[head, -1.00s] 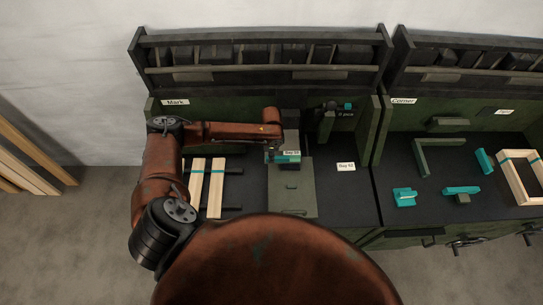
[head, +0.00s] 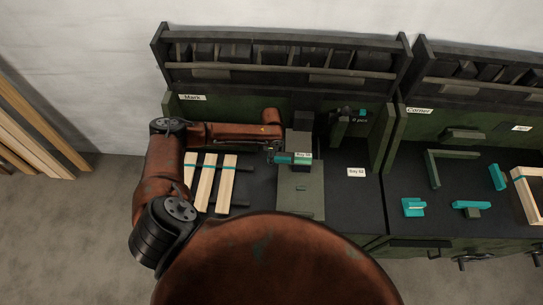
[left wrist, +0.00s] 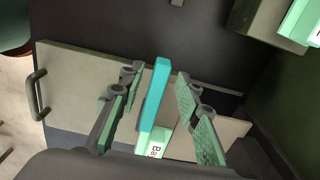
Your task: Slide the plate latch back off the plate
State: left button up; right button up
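The plate latch (head: 303,156) is a teal bar with a white label, lying across the back end of the grey-green plate (head: 302,203). In the left wrist view the teal bar (left wrist: 155,93) stands out between my fingers, with its label partly cut off below. The plate (left wrist: 80,85) lies beneath it, with a dark handle at its left. My left gripper (left wrist: 155,110) is open around the bar, with a gap on both sides. In the head view the left gripper (head: 272,152) is small and partly hidden at the latch's left end. My right gripper is not in view.
A dark block (head: 300,130) rises behind the latch. A dark rack (head: 285,68) runs along the back. Teal parts (head: 413,207) and a wooden crate (head: 528,192) are on the right bench. The bench right of the plate is mostly clear.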

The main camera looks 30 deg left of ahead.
pick_arm(q)
notch_tip(320, 180, up, 12)
dwell(0.6)
